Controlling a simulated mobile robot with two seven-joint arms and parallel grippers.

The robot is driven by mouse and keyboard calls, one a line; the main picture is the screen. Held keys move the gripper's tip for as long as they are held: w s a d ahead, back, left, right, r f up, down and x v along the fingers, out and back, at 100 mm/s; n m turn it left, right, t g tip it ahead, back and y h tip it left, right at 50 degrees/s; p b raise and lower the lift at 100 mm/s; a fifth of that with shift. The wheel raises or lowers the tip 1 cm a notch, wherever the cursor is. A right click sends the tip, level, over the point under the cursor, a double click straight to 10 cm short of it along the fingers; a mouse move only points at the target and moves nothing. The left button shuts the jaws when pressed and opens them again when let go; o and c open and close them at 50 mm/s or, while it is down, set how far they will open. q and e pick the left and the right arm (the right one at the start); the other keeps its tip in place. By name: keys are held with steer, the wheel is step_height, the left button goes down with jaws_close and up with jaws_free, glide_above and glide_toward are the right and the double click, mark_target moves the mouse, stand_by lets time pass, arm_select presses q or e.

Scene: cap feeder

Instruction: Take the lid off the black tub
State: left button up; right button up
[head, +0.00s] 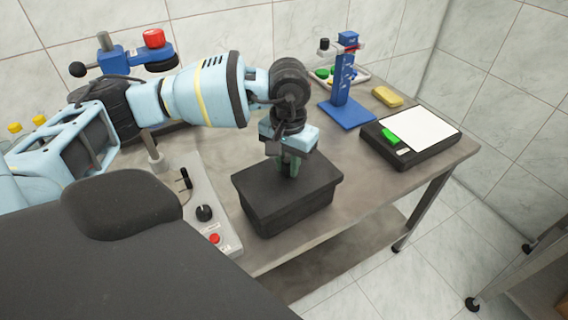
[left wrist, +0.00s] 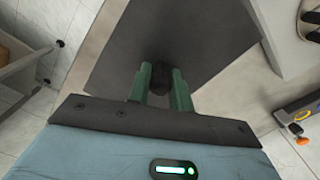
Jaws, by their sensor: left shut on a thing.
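The black tub (head: 288,212) stands on the table in the head view, with its flat dark lid (head: 313,179) on top. My left gripper (head: 289,170) points down at the middle of the lid. In the left wrist view its two green fingers (left wrist: 160,84) are shut on the lid's dark round knob (left wrist: 161,75), and the lid (left wrist: 185,35) fills the middle of the picture. The lid appears to sit level on the tub; I cannot tell any gap between them. My right gripper is not in view.
A grey control box (head: 212,205) with a black knob and red button stands close left of the tub. A black scale (head: 412,135), a blue stand (head: 346,112) and a yellow sponge (head: 387,96) are at the right back. The table (head: 385,190) is clear right of the tub.

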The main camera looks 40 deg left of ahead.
mark_target(288, 160)
arm_select(q)
steer(key=shift+r+p, duration=1.35)
steer(key=shift+r, duration=2)
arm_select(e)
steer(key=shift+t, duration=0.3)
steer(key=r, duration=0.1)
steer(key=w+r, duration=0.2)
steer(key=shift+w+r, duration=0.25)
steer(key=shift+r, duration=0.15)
